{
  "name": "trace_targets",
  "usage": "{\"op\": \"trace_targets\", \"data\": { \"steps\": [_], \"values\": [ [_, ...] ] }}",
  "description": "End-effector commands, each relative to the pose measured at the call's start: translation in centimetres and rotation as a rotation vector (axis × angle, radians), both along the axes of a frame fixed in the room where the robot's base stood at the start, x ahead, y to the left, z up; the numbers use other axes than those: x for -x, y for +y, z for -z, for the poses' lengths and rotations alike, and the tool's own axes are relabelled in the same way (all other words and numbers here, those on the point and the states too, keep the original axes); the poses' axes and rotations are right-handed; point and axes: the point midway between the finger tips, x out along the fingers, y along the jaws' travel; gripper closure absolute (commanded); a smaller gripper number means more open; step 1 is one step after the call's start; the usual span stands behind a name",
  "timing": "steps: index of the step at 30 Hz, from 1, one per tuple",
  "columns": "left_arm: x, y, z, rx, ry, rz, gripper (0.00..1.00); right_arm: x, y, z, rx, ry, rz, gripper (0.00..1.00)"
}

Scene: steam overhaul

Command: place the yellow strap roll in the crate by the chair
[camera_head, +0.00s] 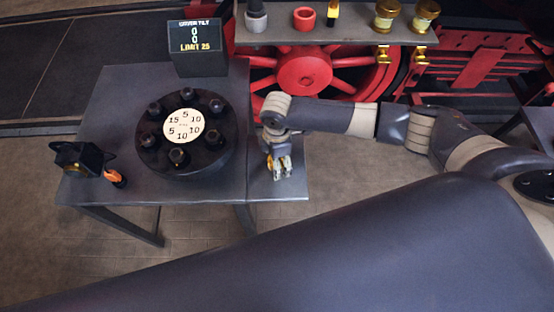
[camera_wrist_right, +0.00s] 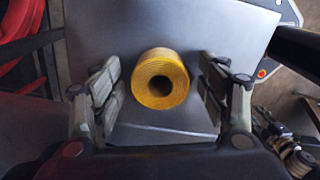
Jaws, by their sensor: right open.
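The yellow strap roll (camera_wrist_right: 143,72) shows in the right wrist view on the grey table top, seen from above with its dark hole facing the camera. My right gripper (camera_wrist_right: 162,88) is open above it, one finger on each side, with gaps between fingers and roll. In the head view my right gripper (camera_head: 281,170) points down over the right part of the table; the roll is mostly hidden by it there. My left gripper is not in view. Neither the crate nor the chair can be made out.
The table (camera_head: 95,195) holds a dark round plate (camera_head: 220,150) with several bolts, a display box (camera_head: 197,50) and a black lamp-like object (camera_head: 82,158). A shelf (camera_head: 350,35) with small parts stands behind, before red wheels. My large arm link fills the foreground.

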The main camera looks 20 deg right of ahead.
Motion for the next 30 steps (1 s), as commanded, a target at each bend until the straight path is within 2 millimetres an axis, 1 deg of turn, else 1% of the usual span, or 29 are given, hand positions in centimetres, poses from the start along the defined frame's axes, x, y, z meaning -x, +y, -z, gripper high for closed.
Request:
{"op": "trace_targets", "data": {
  "steps": [2, 5, 6, 9, 11, 12, 22, 26, 30],
  "values": [
    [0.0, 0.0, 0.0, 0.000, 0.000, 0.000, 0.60, 0.0, 0.0, 0.0, 0.000, 0.000, 0.000, 0.32],
    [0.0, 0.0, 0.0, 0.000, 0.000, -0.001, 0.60, 0.0, 0.0, 0.0, 0.000, 0.000, 0.000, 0.52],
    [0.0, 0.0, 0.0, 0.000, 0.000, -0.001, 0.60, 0.0, 0.0, 0.0, 0.000, 0.000, 0.000, 0.61],
    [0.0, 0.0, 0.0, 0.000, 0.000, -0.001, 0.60, 0.0, 0.0, 0.0, 0.000, 0.000, 0.000, 0.82],
    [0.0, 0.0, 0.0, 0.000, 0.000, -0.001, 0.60, 0.0, 0.0, 0.0, 0.000, 0.000, 0.001, 0.82],
    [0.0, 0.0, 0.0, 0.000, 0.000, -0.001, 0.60, 0.0, 0.0, 0.0, -0.001, 0.000, 0.001, 0.86],
    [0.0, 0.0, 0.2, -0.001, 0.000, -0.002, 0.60, 0.0, 0.0, -0.3, -0.002, -0.001, 0.001, 0.86],
    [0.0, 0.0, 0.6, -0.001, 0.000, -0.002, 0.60, -0.1, 0.0, -1.1, -0.002, -0.001, 0.002, 0.86],
    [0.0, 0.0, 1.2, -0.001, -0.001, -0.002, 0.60, -0.2, 0.1, -2.5, -0.003, -0.004, 0.000, 0.86]
  ]
}}
